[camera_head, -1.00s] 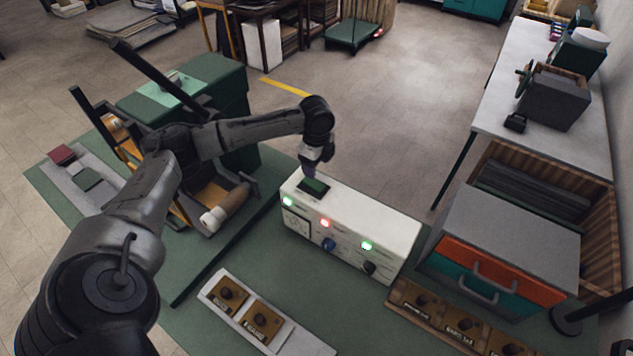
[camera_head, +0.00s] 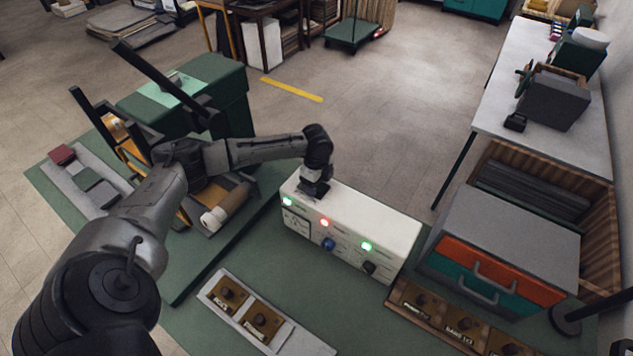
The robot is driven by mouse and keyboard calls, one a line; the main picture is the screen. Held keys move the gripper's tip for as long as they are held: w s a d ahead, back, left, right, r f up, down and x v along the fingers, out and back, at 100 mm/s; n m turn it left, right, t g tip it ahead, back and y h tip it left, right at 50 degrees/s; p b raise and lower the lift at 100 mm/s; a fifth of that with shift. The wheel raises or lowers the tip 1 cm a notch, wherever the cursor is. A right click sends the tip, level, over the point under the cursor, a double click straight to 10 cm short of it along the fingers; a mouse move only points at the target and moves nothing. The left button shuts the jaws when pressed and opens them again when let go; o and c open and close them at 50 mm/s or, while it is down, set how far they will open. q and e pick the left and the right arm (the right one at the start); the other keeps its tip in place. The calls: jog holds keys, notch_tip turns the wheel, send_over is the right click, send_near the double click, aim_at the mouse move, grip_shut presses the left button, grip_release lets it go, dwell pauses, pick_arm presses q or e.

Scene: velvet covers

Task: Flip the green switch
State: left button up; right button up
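The white control box (camera_head: 390,222) stands on the green table. In the earlier frame a green switch on a dark plate shows on its top left; now my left gripper (camera_head: 313,191) covers it. The gripper points down at that spot, apparently touching or just above it. Its fingers are too small and dark to read. The box front carries a lit green lamp (camera_head: 287,202) at the left, a red lamp (camera_head: 324,223) in the middle and a green lamp (camera_head: 367,246) at the right. Below are a blue knob (camera_head: 328,244) and a black knob (camera_head: 368,267). My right gripper is not in view.
A grey drawer cabinet (camera_head: 510,232) with orange and teal fronts stands right of the box. Labelled trays with knobs (camera_head: 262,322) lie in front.

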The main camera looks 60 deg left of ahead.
pick_arm(q)
jog(key=c, duration=0.9)
jog(key=shift+s+a+r+t+h+p, duration=0.25)
jog(key=shift+h+p, duration=0.35)
jog(key=shift+p, duration=0.55)
jog(key=shift+w+t+h, duration=0.1)
jog(key=shift+t+h, duration=0.15)
jog(key=shift+h, duration=0.25)
jog(key=shift+f+t+h, duration=0.1)
jog(key=shift+t+h, duration=0.2)
jog(key=shift+h, duration=0.3)
jog(key=shift+c, duration=0.2)
jog(key=o, duration=0.9)
jog(key=shift+o, duration=0.2)
jog(key=shift+a, duration=0.1)
